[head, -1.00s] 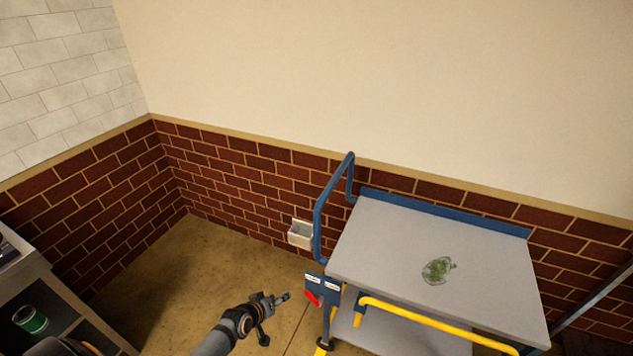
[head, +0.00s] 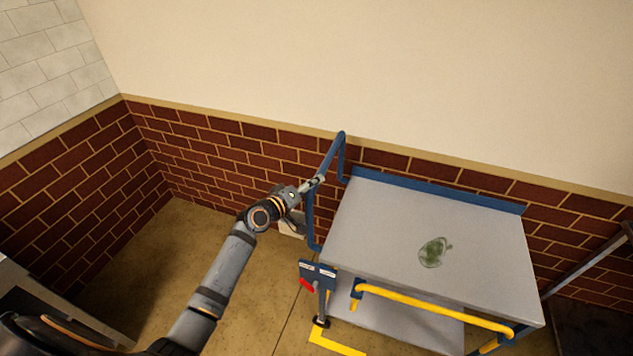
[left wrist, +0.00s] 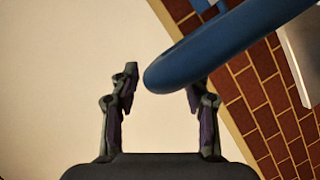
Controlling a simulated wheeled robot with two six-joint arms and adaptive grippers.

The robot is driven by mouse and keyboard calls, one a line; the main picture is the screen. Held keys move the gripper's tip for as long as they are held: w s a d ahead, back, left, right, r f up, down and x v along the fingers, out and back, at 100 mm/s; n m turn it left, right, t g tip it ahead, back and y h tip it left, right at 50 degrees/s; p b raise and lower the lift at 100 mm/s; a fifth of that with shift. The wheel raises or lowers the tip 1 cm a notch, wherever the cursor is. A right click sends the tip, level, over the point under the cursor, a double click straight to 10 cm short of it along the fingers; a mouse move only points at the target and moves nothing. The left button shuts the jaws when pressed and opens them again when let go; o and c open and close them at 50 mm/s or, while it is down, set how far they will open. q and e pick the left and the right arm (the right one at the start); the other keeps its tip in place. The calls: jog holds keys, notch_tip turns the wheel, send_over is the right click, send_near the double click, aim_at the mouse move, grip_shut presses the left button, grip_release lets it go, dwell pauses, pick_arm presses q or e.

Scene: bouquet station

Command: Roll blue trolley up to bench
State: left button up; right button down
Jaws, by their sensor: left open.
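The trolley (head: 385,225) has a grey top with a blue rear lip and stands by the brick wall. Its blue push handle (head: 342,142) rises at its left end. My left gripper (head: 318,182) is open at this handle. In the left wrist view, the bend of the blue handle (left wrist: 215,45) reaches between the spread fingers (left wrist: 160,90) and hides part of the right finger. I cannot tell whether they touch. A red lever (head: 307,285) sits below a blue plate at the trolley's near left corner. My right gripper is out of view. I cannot identify the bench for certain.
A green leafy item (head: 432,252) lies on the trolley's top. A yellow rail (head: 435,307) runs along its near side. A yellow corner mark (head: 335,344) is on the floor. Bare floor (head: 185,255) lies left of the trolley. A grey metal bar (head: 590,262) slants at the right.

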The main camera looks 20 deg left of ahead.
pick_arm(q)
jog(key=shift+x, duration=1.2)
grip_shut()
